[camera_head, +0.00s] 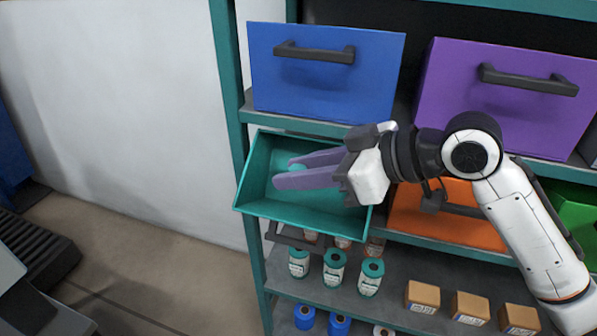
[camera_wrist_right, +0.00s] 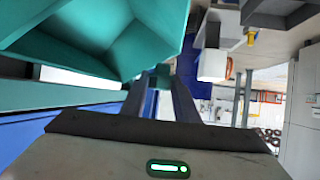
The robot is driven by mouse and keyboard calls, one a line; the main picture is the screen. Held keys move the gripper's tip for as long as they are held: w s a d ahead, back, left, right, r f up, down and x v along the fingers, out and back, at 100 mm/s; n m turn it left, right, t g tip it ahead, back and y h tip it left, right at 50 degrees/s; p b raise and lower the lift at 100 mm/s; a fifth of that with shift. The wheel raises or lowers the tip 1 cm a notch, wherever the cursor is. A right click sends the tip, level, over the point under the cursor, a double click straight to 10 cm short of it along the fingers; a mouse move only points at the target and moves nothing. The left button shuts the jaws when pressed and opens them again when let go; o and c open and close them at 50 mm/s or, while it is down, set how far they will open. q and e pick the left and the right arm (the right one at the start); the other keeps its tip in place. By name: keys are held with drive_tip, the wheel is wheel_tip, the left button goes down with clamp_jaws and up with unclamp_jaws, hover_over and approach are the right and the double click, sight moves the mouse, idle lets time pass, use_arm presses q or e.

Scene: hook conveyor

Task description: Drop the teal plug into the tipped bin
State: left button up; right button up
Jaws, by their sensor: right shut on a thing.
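The tipped bin (camera_head: 330,216) is teal, open and tilted forward on the shelf, at the middle left of the head view. It also fills the upper left of the right wrist view (camera_wrist_right: 65,45). My right gripper (camera_head: 284,173) reaches in from the right, with its purple fingers over the bin's opening. It is shut on the small teal plug (camera_head: 297,167), which shows between the fingertips and blends with the bin's colour. In the right wrist view the plug (camera_wrist_right: 162,76) sits between the far ends of the fingers, beside the bin. My left gripper is not in view.
A blue bin (camera_head: 325,85) and a purple bin (camera_head: 500,105) stand on the shelf above. An orange bin (camera_head: 455,228) is right of the teal one, partly behind my right arm. Lower shelves hold bottles (camera_head: 334,268) and brown boxes (camera_head: 470,307). Open floor lies left.

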drive_tip(key=o, duration=1.1)
drive_tip(key=v, duration=1)
drive_tip(key=shift+b, duration=0.35)
drive_tip(key=shift+d, duration=0.15)
